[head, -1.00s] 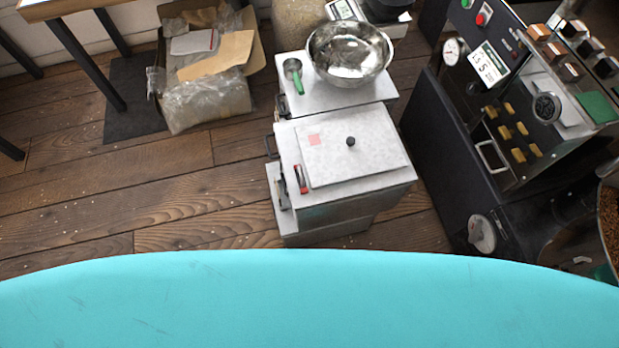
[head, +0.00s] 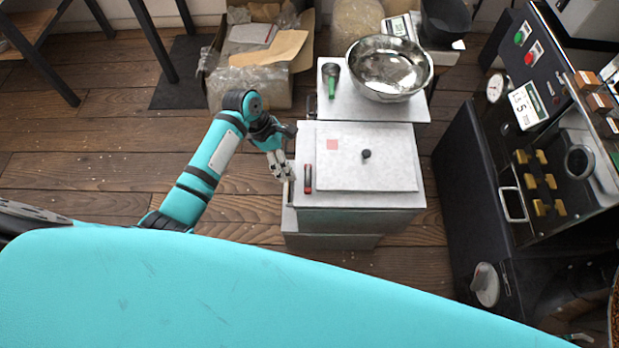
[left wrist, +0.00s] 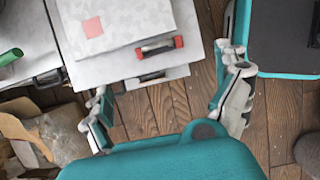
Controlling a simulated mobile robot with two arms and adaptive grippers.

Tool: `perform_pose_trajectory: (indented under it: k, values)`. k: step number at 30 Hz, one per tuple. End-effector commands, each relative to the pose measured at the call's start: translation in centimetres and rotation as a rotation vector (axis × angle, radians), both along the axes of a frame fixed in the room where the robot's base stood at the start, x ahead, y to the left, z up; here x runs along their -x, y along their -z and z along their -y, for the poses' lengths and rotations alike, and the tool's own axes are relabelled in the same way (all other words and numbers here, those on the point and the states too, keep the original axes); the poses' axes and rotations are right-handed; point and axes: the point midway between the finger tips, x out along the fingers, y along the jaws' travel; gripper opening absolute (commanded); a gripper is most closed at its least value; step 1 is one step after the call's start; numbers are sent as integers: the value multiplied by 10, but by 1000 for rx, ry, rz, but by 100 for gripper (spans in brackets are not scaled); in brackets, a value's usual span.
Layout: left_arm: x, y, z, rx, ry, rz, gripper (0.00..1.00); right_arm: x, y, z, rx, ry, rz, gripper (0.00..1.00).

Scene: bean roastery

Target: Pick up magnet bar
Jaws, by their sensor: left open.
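The magnet bar (head: 308,178), a short dark bar with red ends, lies on the left edge of the white cabinet top (head: 340,198). It also shows in the left wrist view (left wrist: 160,47), at the cabinet's edge. My left gripper (head: 281,170) is just left of the cabinet, close beside the bar but apart from it. In the left wrist view my left gripper (left wrist: 168,98) has its fingers spread wide with nothing between them, and the bar lies beyond the gap.
A pale board with a black knob (head: 366,154) lies on the cabinet, right of the bar. Behind stand a metal bowl (head: 389,68) and a green-handled scoop (head: 331,80). An open cardboard box (head: 250,88) sits on the floor. The roasting machine (head: 540,150) stands right.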

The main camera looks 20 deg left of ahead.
Motion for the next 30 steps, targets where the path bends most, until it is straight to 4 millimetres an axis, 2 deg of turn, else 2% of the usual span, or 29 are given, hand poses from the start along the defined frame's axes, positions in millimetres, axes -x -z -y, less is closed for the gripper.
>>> perform_pose_trajectory:
  k: [1,3,9,17,24,30]
  values:
    - [-1,13,5,2,0,-2,100,0,5,-2,-2,0,1,46]
    - [-3,28,10,1,1,-2,100,0,8,-2,-3,-1,0,46]
    - [-7,59,23,0,0,0,100,0,15,4,5,-3,1,46]
    - [-10,76,29,-1,1,1,100,-1,19,10,12,0,2,46]
    - [-15,110,42,0,1,0,100,-1,31,11,13,1,2,46]
    - [-16,117,45,-2,1,2,100,-1,32,11,13,1,2,46]
